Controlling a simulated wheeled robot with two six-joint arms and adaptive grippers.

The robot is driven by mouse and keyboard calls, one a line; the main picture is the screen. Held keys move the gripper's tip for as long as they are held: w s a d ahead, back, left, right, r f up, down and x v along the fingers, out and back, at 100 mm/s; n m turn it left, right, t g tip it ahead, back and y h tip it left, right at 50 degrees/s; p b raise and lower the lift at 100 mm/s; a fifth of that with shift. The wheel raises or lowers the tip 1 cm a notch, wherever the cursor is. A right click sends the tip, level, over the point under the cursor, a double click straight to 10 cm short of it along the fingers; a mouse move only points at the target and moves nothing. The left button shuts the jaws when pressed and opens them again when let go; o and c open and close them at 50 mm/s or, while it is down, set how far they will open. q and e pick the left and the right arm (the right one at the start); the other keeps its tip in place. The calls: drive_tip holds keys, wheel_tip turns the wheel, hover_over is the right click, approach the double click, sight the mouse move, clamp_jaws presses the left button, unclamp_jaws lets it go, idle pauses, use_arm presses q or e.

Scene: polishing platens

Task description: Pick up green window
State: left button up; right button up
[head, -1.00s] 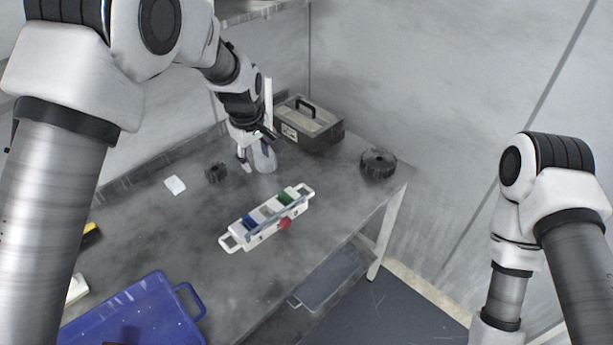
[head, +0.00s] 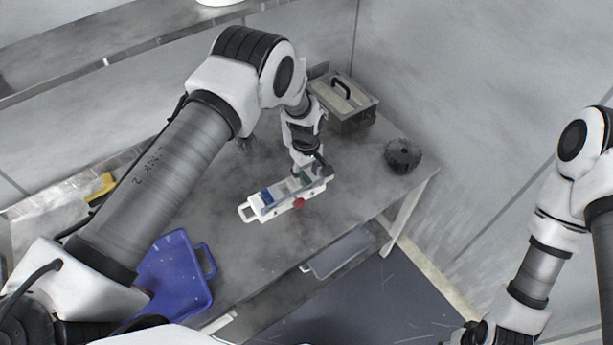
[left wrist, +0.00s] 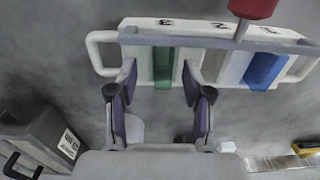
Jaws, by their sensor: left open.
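The green window (left wrist: 164,65) is a green slat in a white holder with end handles (left wrist: 190,27), in the left wrist view at the top. The holder lies on the table in the head view (head: 247,213), where the green window (head: 304,178) is partly hidden by my gripper. My left gripper (left wrist: 160,82) is open and empty. Its two fingers are on either side of the green window in the left wrist view. I cannot tell whether they touch it.
A blue window (left wrist: 262,71) and a pale one sit in the same holder, and a red knob (head: 299,203) sticks out of its side. A grey handled box (head: 345,103) and a black gear-like disc (head: 403,155) stand behind. A blue tray (head: 172,275) lies front left.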

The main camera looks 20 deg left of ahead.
use_arm(q)
drive_tip(key=shift+s+a+f, duration=0.1)
drive_tip(key=shift+s+f, duration=0.05)
drive_tip(key=shift+f, duration=0.25)
drive_tip(key=shift+a, duration=0.1)
drive_tip(key=shift+f, duration=0.1)
clamp_jaws()
